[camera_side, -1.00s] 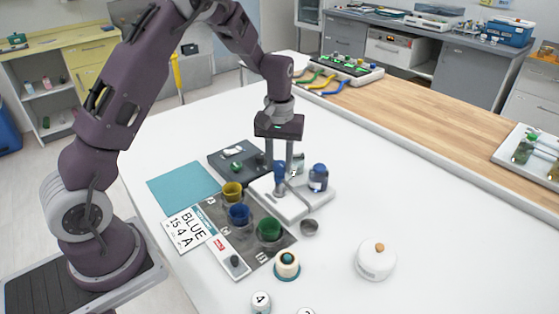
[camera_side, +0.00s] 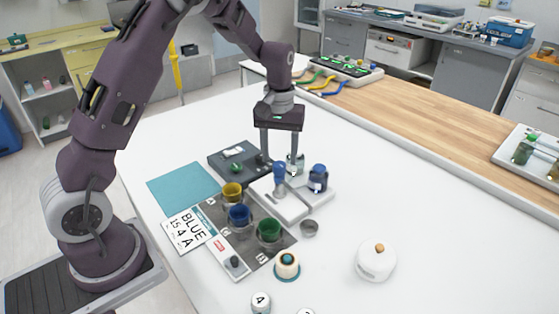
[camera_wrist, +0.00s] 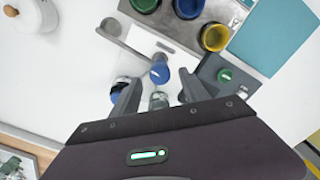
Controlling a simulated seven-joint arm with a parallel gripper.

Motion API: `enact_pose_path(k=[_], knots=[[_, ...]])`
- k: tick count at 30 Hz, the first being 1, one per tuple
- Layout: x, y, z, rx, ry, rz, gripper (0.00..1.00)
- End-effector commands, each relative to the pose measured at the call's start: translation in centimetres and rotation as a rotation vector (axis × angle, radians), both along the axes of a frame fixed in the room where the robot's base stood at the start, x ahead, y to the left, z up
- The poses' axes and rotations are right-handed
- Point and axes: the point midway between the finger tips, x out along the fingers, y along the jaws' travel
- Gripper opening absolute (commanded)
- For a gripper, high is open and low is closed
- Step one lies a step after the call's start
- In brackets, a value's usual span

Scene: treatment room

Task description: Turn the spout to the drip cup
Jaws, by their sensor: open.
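A blue-topped swivel valve (camera_side: 279,170) stands on a white plate (camera_side: 290,207). In the wrist view its blue top (camera_wrist: 160,70) shows ahead of the fingertips, with a grey spout (camera_wrist: 129,47) running up and left from it. The spout's far end appears at or over a small grey drip cup (camera_wrist: 111,26); exact alignment is hard to tell. The drip cup also shows in the side view (camera_side: 309,228), beside the plate's front right corner. My gripper (camera_side: 279,159) is open and empty, pointing down, its tips near and slightly above the blue top's height.
A blue bottle (camera_side: 318,178) and a glass jar (camera_side: 297,164) stand close behind the valve. A dark box with a green knob (camera_side: 236,167) is at left. Yellow (camera_side: 232,191), blue (camera_side: 239,215) and green cups (camera_side: 269,230) sit in front. A white lidded pot (camera_side: 376,260) stands right, with free table around.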

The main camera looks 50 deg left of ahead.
Motion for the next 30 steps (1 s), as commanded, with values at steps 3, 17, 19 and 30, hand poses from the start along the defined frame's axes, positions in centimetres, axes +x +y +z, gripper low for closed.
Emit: enact_pose_path(k=[3, 17, 19, 30], knots=[[0.1, 0.0, 2.5, 0.000, -0.004, -0.001, 0.53], [-0.1, -0.1, 4.6, -0.002, -0.003, -0.003, 0.53], [-0.8, -0.7, 6.0, -0.008, -0.023, -0.024, 0.53], [-19.3, -8.5, 18.5, 0.046, -0.353, -0.482, 0.53]])
